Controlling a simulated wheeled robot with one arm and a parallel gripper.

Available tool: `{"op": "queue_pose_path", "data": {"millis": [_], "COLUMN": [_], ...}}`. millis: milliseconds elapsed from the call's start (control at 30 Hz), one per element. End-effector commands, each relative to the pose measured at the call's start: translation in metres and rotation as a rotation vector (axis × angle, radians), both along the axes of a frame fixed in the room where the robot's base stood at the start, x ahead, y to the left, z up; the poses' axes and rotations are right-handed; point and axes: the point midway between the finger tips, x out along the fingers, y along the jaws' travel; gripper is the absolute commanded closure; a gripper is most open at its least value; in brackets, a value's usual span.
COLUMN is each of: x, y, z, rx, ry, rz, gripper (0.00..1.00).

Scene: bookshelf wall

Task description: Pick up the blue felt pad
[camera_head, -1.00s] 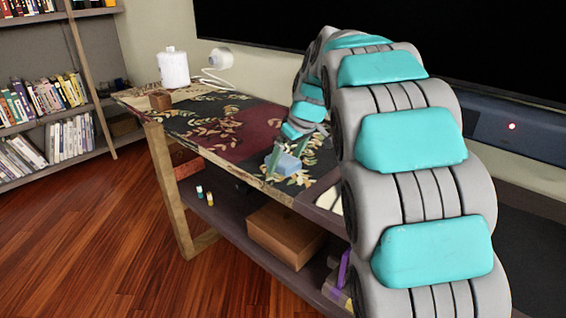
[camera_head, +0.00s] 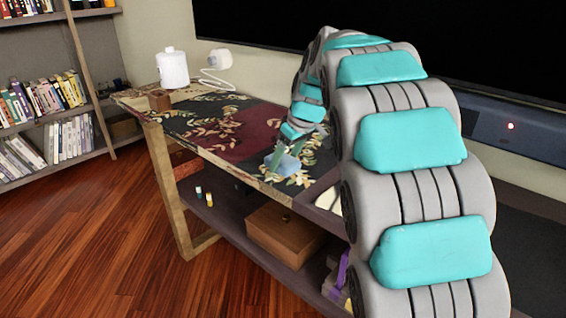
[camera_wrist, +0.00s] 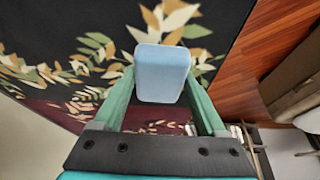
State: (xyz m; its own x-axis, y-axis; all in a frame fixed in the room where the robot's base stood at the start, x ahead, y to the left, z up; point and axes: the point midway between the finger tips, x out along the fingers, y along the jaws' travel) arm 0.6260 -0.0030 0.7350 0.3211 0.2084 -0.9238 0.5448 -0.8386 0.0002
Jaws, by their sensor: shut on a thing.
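The blue felt pad (camera_wrist: 162,72) is a pale blue rounded block in the wrist view. It sits between the two green fingers of my gripper (camera_wrist: 160,95), which is shut on it. In the head view the pad (camera_head: 287,164) shows small near the front edge of the patterned table (camera_head: 200,122), with a finger of my gripper (camera_head: 279,157) beside it. Whether the pad touches the tabletop or is slightly above it I cannot tell.
A white jar (camera_head: 172,69), a small brown block (camera_head: 159,100) and a white lamp-like object (camera_head: 220,59) stand at the table's far left end. A wooden box (camera_head: 283,236) sits on the lower shelf. Bookshelves (camera_head: 50,90) stand at the left. The tabletop's middle is clear.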

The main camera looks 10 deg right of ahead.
Motion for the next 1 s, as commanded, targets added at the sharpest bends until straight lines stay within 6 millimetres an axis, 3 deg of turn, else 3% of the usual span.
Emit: {"op": "queue_pose_path", "data": {"millis": [267, 667, 1000], "x": [0.000, 0.001, -0.031], "y": [0.000, 0.000, -0.013], "z": [0.006, 0.035, 0.038], "rx": [-0.001, -0.001, 0.001], "ry": [-0.002, -0.003, 0.000], "rz": [0.001, 0.001, -0.002], "gripper": [0.81, 0.81, 0.81]}}
